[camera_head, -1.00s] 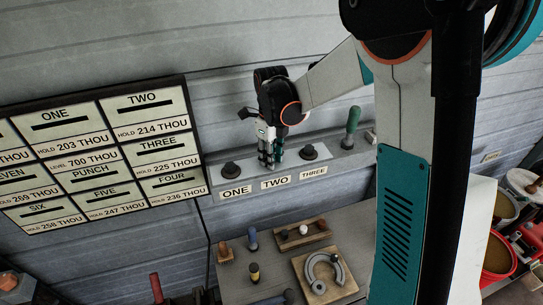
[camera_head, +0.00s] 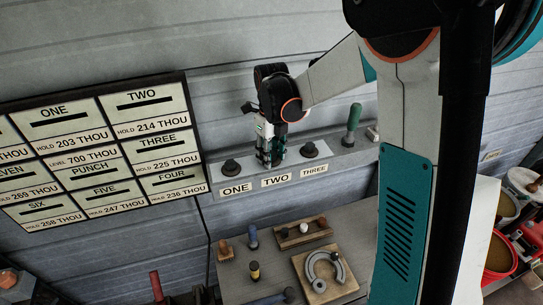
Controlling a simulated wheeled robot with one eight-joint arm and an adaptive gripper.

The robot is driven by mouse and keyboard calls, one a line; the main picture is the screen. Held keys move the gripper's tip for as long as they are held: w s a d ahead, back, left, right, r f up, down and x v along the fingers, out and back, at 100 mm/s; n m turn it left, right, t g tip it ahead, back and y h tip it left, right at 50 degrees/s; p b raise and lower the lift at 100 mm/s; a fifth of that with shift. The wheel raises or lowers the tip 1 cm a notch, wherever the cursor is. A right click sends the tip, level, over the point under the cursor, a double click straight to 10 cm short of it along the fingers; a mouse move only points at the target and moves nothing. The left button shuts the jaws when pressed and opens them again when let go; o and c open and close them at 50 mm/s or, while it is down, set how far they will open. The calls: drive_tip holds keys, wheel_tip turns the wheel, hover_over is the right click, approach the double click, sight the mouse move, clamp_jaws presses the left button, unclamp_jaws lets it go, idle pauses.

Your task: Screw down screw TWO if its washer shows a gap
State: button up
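Three label plates on the grey wall strip read ONE (camera_head: 235,189), TWO (camera_head: 276,181) and THREE (camera_head: 314,170). A black screw knob (camera_head: 231,167) stands above the ONE plate, and another black screw knob (camera_head: 309,149) stands above the THREE plate. My gripper (camera_head: 271,162) points down at the place above the TWO plate, between these knobs. Its fingers hide screw TWO and its washer, so no gap can be made out. Whether the fingers are closed on the screw cannot be told.
A board of cards (camera_head: 88,153) with slots and THOU values hangs at left. A green-handled tool (camera_head: 352,124) stands on the strip's right end. Below, a bench (camera_head: 346,226) carries a wooden block with a horseshoe (camera_head: 326,272) and several small pegs. Red buckets (camera_head: 499,260) stand at right.

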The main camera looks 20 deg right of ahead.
drive_tip(key=shift+r+p, duration=1.45)
drive_tip(key=shift+r, duration=1.1)
